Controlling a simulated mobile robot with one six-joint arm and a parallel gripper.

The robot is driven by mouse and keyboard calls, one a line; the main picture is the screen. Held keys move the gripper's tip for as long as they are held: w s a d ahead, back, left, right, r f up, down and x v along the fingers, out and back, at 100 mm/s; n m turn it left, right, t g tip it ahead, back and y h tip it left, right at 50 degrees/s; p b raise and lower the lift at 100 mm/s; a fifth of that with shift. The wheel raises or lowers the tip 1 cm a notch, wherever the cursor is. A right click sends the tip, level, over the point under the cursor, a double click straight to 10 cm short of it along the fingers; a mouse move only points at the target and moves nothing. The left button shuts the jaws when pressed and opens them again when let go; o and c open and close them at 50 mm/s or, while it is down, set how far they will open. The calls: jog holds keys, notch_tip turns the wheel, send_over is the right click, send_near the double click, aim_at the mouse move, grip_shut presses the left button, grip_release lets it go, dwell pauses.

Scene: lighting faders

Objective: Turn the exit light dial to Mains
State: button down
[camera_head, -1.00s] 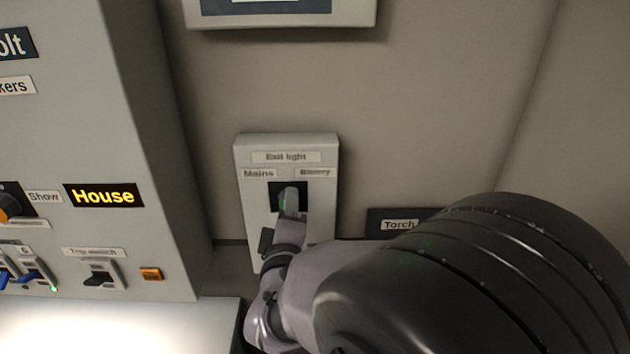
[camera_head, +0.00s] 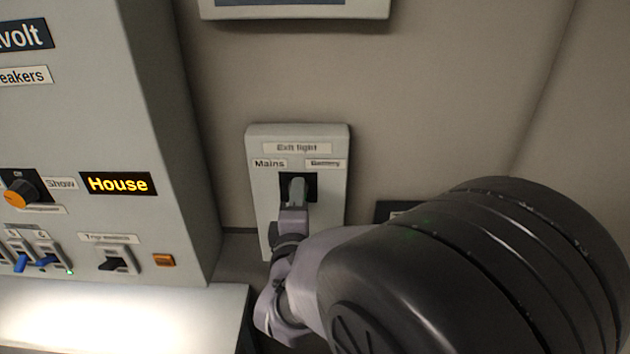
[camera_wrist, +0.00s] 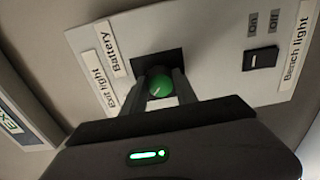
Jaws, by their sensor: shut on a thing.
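The exit light panel (camera_head: 262,214) is a pale plate on the wall in the head view, with a Mains label (camera_head: 269,163) at upper left and a Battery label (camera_head: 325,163) at upper right. My gripper (camera_head: 296,190) is at the black square in its middle and hides the dial there. In the wrist view the green dial (camera_wrist: 160,86) shows between the fingers of my gripper (camera_wrist: 160,90), which is shut on it. The dial has a short white line, but I cannot tell which label it points to.
A grey console with a lit House sign (camera_head: 118,184), an orange knob (camera_head: 25,192) and a trip switch (camera_head: 112,259) stands at left. The wrist view shows a bench light switch (camera_wrist: 262,60) on the pale plate. My arm covers the lower right.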

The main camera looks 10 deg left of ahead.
jog(key=c, duration=0.9)
grip_release()
jog(key=shift+c, duration=0.2)
jog(key=b+v, duration=0.9)
jog(key=v, duration=0.8)
jog(key=shift+s, duration=0.25)
